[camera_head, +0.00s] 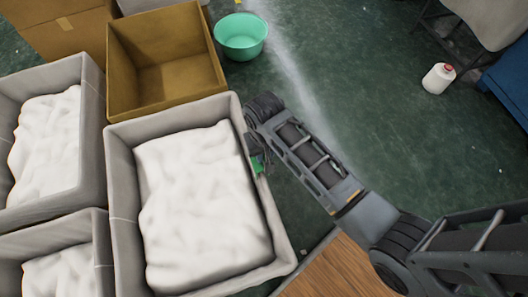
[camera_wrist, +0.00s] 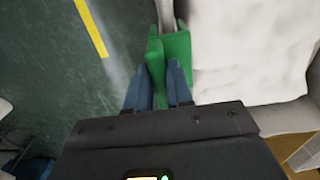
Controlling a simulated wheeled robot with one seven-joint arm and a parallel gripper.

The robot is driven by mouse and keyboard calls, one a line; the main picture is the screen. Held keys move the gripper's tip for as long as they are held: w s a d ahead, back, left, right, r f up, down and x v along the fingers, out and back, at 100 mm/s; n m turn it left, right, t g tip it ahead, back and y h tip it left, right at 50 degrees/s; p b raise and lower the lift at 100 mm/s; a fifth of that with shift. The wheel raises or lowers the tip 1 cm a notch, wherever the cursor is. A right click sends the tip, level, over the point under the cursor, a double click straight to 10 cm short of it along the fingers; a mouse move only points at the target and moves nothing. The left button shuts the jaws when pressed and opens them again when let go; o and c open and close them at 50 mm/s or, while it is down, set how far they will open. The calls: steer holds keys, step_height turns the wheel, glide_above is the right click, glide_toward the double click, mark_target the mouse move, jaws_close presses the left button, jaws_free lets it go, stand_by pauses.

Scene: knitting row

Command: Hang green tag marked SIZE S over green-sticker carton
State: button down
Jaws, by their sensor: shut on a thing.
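The green tag (camera_wrist: 180,46) is between the blue fingers of my gripper (camera_wrist: 162,66) in the wrist view. My gripper is shut on it. In the head view, my gripper (camera_head: 256,150) is at the right rim of the large grey carton (camera_head: 122,215) filled with white material, and a bit of green shows there. In the wrist view, the tag's green sides lie on both sides of the grey rim (camera_wrist: 166,12); I cannot tell whether it rests on it. The SIZE S marking is not readable. I make out no separate green sticker on any carton.
Other grey cartons with white filling stand at left (camera_head: 88,110) and lower left (camera_head: 100,250). An empty brown box (camera_head: 165,80) is behind the large carton. A green basin (camera_head: 241,35) and a white bottle (camera_head: 438,78) stand on the floor.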

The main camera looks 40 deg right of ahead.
steer(key=shift+f+b, duration=0.95)
steer(key=shift+f, duration=0.85)
steer(key=c, duration=0.9)
jaws_free()
steer(key=shift+r, duration=0.1)
step_height(320, 180, up, 8)
steer(key=p, duration=0.2)
steer(key=shift+p, duration=0.35)
steer(key=shift+f, duration=0.2)
